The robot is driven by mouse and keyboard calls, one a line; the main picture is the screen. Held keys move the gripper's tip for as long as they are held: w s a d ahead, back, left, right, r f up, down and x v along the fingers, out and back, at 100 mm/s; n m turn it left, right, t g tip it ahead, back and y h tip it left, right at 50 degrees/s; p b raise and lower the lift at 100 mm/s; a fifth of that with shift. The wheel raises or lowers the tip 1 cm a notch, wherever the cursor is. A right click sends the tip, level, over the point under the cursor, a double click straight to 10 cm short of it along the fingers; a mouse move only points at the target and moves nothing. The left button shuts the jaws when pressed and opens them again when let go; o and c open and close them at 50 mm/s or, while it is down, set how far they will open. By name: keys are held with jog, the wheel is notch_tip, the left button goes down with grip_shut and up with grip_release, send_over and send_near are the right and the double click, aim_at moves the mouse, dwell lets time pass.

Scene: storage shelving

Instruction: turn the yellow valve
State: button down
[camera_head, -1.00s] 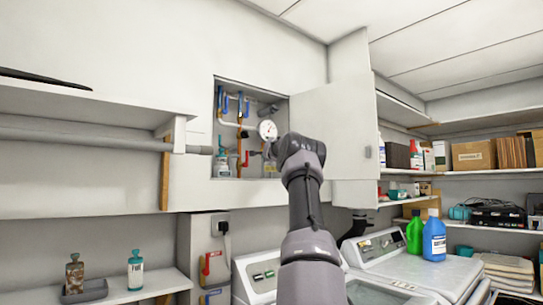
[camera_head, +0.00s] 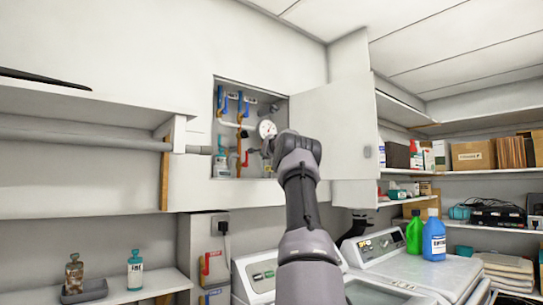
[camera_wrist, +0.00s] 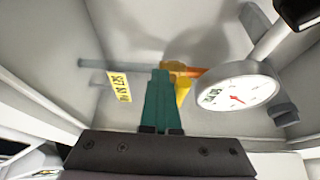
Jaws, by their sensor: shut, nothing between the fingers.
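The yellow valve (camera_wrist: 182,90) shows in the wrist view on an orange pipe, just right of my fingertips and partly behind them. My gripper (camera_wrist: 160,76) has its teal fingers together, with nothing seen between them. The fingertips overlap the valve's left side in the picture; I cannot tell whether they touch it. In the head view my gripper (camera_head: 267,147) reaches into the open wall cabinet (camera_head: 250,184), and I cannot make out the yellow valve there.
A round white gauge (camera_wrist: 236,94) is close on the right of the valve. A yellow tag (camera_wrist: 119,86) hangs to the left. Blue valve handles (camera_head: 226,103) and a red handle (camera_head: 246,157) are in the cabinet. The cabinet door (camera_head: 335,130) stands open right of my arm.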

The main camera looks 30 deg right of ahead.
jog(key=shift+s+a+r, duration=0.1)
jog(key=shift+a+r, duration=0.05)
jog(key=shift+r, duration=0.35)
jog(key=shift+s+a+r, duration=0.1)
jog(key=shift+r, duration=0.35)
jog(key=shift+s+d+f, duration=0.15)
jog(key=shift+d+f, duration=0.05)
jog(key=s+f, duration=0.2)
jog(key=s, duration=0.7)
jog(key=shift+s+d, duration=0.25)
